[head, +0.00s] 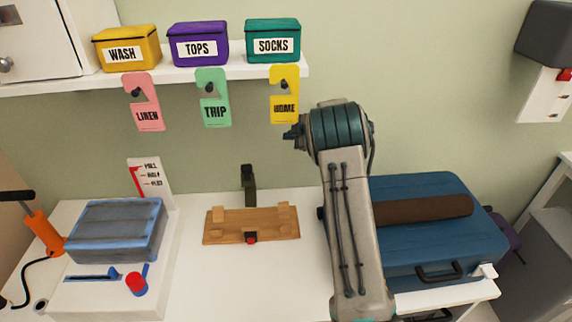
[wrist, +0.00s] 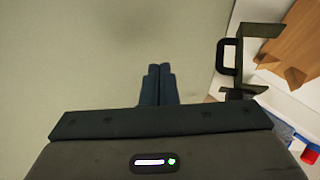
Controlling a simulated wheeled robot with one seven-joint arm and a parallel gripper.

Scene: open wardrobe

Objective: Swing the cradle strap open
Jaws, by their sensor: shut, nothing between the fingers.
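The wooden cradle (head: 225,233) sits on the white bench, left of my arm. Its dark green strap (head: 248,188) stands upright at the cradle's back edge, not lying across the wood. A dark catch with a red part (head: 251,238) is at the cradle's front edge. In the wrist view the strap (wrist: 238,75) shows as a dark bracket with a loop, beside the wooden cradle (wrist: 285,45). My gripper (wrist: 158,70) is shut and empty, left of the strap and apart from it, with the wall behind. The head view does not show my fingers clearly.
A blue suitcase (head: 440,235) with a brown roll lies right of my arm. A grey-blue box (head: 115,230) with a red knob (head: 136,284) stands left. A shelf (head: 195,74) with bins and hanging tags is above. Bench around the cradle is clear.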

